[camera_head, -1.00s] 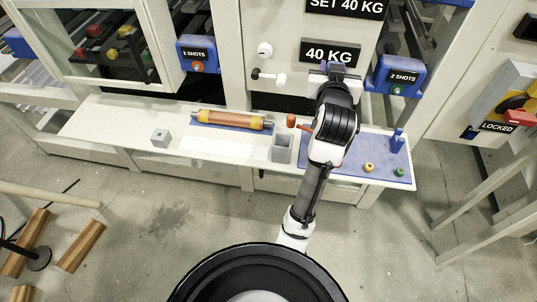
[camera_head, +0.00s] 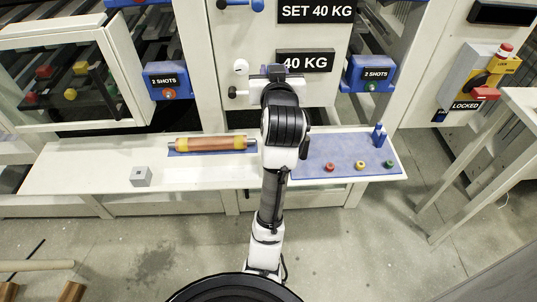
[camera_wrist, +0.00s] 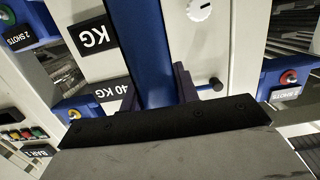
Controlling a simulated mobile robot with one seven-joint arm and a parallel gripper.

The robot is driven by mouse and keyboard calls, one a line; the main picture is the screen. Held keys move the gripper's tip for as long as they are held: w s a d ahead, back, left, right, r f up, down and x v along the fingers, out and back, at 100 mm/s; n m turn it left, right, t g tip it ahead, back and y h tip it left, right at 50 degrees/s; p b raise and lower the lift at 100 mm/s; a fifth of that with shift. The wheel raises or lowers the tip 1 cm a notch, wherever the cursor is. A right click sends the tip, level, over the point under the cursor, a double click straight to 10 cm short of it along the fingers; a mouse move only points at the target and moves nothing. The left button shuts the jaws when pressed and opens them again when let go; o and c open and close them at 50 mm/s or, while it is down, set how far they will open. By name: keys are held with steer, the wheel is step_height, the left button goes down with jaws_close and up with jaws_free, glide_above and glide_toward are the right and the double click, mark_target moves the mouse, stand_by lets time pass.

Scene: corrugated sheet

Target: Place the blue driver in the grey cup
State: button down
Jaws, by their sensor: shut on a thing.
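My gripper (camera_head: 275,75) is up in front of the cream panel, just below the 40 KG sign in the head view. In the wrist view, my gripper (camera_wrist: 158,92) is shut on the blue driver (camera_wrist: 147,45), a long blue bar running up out of the frame between the dark fingers. In the head view only a bit of blue shows at the fingers. The grey cup is not visible now; my arm covers the part of the bench where it stood.
The bench (camera_head: 85,165) carries a grey block (camera_head: 141,177), a copper roller (camera_head: 212,143), and a blue mat (camera_head: 310,150) with red (camera_head: 330,167), yellow (camera_head: 360,165) and green (camera_head: 390,164) knobs and a blue stand (camera_head: 378,135). Panel knobs (camera_head: 240,67) are near my gripper.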

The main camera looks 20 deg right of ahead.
step_height(320, 180, down, 19)
stand_by(0.4)
steer(key=c, duration=1.5)
jaws_free()
steer(key=shift+f, duration=0.15)
steer(key=o, duration=0.5)
steer(key=shift+c, duration=0.2)
steer(key=shift+r, duration=0.25)
steer(key=shift+s, duration=0.1)
